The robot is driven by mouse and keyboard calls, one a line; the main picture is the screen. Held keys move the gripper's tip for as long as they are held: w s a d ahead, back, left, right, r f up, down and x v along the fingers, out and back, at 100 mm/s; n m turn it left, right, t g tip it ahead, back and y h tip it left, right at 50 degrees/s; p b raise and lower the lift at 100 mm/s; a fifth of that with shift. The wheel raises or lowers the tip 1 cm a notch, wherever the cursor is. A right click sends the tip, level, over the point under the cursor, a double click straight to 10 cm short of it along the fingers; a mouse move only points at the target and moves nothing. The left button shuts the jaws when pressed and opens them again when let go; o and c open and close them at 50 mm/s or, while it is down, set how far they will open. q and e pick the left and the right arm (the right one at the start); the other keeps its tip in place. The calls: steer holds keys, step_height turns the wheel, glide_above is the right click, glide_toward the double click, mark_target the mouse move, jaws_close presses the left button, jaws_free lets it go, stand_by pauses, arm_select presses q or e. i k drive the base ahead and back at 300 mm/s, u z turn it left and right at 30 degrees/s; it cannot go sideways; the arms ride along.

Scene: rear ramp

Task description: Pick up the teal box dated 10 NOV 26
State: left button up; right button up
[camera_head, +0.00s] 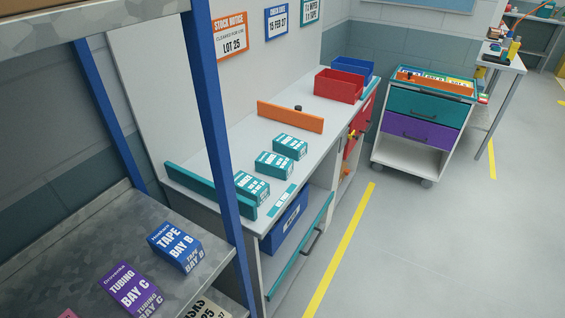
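Three teal boxes lie in a row on the light counter (228,147). The far teal box (290,147) is closest to the orange divider. The middle teal box (273,165) lies just nearer. The near teal box (250,187) is by the teal divider (205,188), partly hidden behind it and close to the blue shelf post. White print shows on all three, but it is too small to read a date, so I cannot tell which is dated 10 NOV 26. Neither of my grippers is in view.
An orange divider (290,116), a red bin (338,86) and a blue bin (353,68) stand farther along the counter. A blue post (215,125) and metal shelf (90,245) with boxes block the near left.

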mark_target(291, 147)
steer(key=z, duration=1)
steer(key=k, duration=1.3)
steer(key=z, duration=0.95)
steer(key=i, duration=1.5)
steer(key=u, duration=0.3)
steer(key=i, duration=2.25)
steer(key=u, duration=0.65)
steer(key=i, duration=1.2)
steer(key=u, duration=1.45)
steer(key=i, duration=0.95)
steer(key=u, duration=1)
